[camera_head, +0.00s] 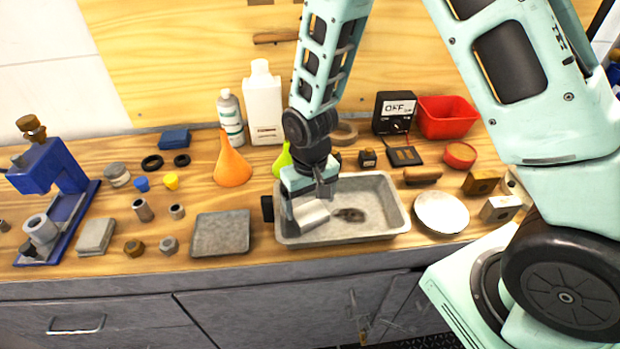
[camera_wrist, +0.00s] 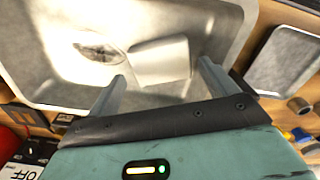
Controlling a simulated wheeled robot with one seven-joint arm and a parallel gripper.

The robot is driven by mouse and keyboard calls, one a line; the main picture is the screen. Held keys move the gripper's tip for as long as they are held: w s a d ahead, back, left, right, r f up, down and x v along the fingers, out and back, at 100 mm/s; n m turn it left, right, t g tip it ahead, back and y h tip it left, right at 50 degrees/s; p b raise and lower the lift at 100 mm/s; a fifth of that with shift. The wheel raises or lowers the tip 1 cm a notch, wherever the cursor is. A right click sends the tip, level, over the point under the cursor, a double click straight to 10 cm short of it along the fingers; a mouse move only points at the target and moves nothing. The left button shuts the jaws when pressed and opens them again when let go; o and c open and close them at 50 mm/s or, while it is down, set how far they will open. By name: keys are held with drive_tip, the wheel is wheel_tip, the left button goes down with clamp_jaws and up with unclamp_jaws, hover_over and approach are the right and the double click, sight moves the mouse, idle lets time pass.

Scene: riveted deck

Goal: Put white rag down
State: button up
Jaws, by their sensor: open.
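The white rag (camera_head: 311,214) is a small pale piece in the left part of the grey metal tray (camera_head: 388,229), just below my gripper (camera_head: 312,196). In the wrist view the rag (camera_wrist: 160,62) looks flat and roughly square, with one edge raised or curled. My gripper (camera_wrist: 162,76) is open, with one finger toward each side of the rag's near edge. I cannot tell whether the fingers touch it. The tray's wall (camera_wrist: 225,40) also shows in the wrist view.
A dark oval patch (camera_head: 349,215) marks the tray floor. A small grey tray (camera_head: 221,233) stands to the left and a round white dish (camera_head: 441,212) to the right. Bottles (camera_head: 263,105), an orange funnel (camera_head: 231,163) and a red bin (camera_head: 449,118) stand behind.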

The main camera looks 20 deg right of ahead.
sight(310, 211)
wheel_tip(310, 211, up, 8)
drive_tip(key=b, duration=0.1)
drive_tip(key=s+a+r+n, duration=0.3)
drive_tip(key=s+r, duration=0.2)
drive_tip(key=s, duration=0.5)
drive_tip(key=s+a+r+n, duration=0.3)
drive_tip(key=s+r, duration=0.1)
drive_tip(key=s, duration=0.6)
drive_tip(key=shift+a+r+n+y, duration=0.15)
drive_tip(key=shift+r+n+y, duration=0.15)
drive_tip(key=shift+r+n, duration=0.1)
drive_tip(key=shift+s, duration=0.1)
